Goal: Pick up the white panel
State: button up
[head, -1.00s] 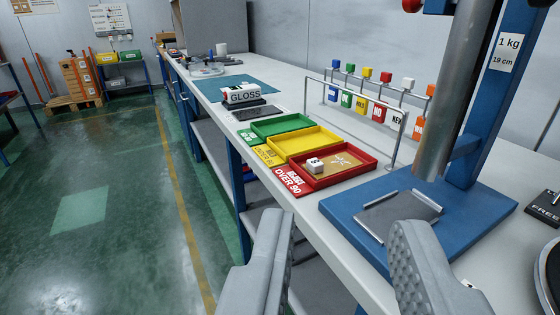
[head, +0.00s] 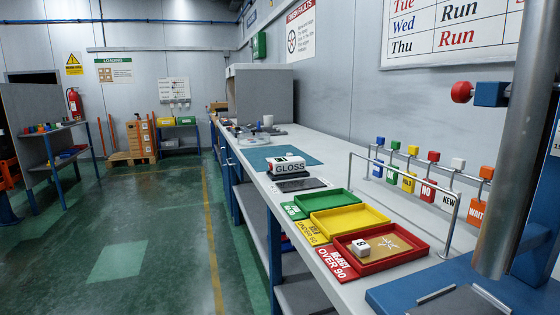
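I cannot pick out a white panel for certain in the head view. The red tray (head: 423,258) on the bench holds a brown panel (head: 400,238) with a white star-like mark. A small white cube (head: 361,248) with a dark character is also in that tray. A grey plate (head: 458,303) lies on a blue base (head: 392,289) at the bottom right, cut off by the picture edge. My gripper is out of view now.
A yellow tray (head: 375,214) and a green tray (head: 341,192) stand behind the red one. A metal rail (head: 402,164) and hanging coloured tags (head: 428,190) line the bench's wall side. A thick metal tube (head: 516,150) rises at right. The green floor (head: 120,262) at left is clear.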

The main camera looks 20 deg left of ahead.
aim_at(288, 155)
jog(key=i+j+z, duration=0.1)
jog(key=i+j, duration=0.65)
jog(key=i+j+z, duration=0.1)
jog(key=i+j, duration=0.7)
jog(key=i+j+z, duration=0.1)
jog(key=i+j, duration=0.6)
jog(key=j, duration=0.15)
